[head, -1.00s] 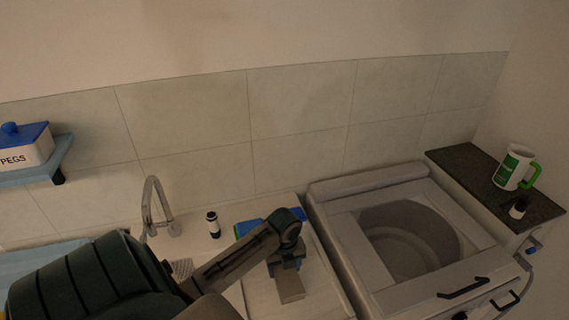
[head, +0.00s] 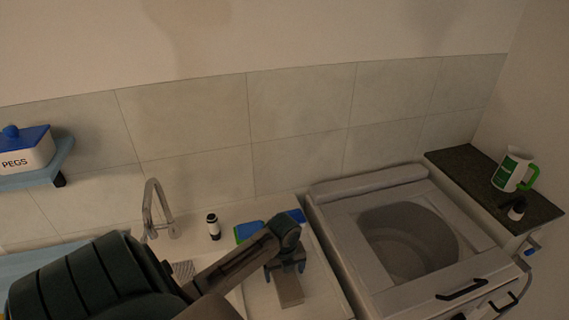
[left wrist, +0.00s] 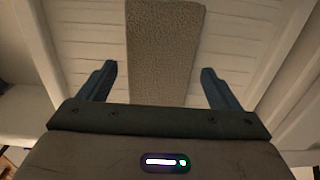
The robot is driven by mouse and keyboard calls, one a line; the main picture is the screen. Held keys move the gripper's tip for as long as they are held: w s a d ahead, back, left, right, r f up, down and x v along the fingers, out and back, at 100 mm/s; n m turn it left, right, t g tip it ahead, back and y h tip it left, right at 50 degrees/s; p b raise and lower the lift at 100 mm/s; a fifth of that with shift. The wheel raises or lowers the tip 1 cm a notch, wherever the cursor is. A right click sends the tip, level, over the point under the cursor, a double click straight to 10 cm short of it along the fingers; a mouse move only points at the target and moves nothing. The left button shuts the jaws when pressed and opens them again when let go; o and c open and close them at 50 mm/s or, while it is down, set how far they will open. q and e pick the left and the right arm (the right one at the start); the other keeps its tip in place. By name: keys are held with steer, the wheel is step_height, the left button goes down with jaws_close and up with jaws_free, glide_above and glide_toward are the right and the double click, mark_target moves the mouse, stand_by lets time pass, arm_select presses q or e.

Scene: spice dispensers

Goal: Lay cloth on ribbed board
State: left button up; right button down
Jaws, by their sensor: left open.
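A tan, textured cloth (left wrist: 165,50) lies flat as a long strip on the white ribbed board (left wrist: 80,30) in the left wrist view. The cloth also shows below the gripper in the head view (head: 290,292), and the pale board extends to its right (head: 325,290). My left gripper (left wrist: 158,72) is open, with one blue finger on each side of the cloth and gaps between fingers and cloth. In the head view, the left gripper (head: 286,269) is over the far end of the cloth. The near end of the cloth in the wrist view is hidden by the gripper body. My right gripper is not in view.
A blue-and-green item (head: 248,231) and a small black-and-white bottle (head: 213,227) stand behind my arm, near the tap (head: 157,210). An open washer (head: 400,240) is right of the board. A dark shelf (head: 470,175) holds a white-and-green jug (head: 512,170).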

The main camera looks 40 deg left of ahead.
arm_select(q)
step_height(320, 180, up, 11)
steer(key=b, duration=0.2)
steer(key=shift+r, duration=0.2)
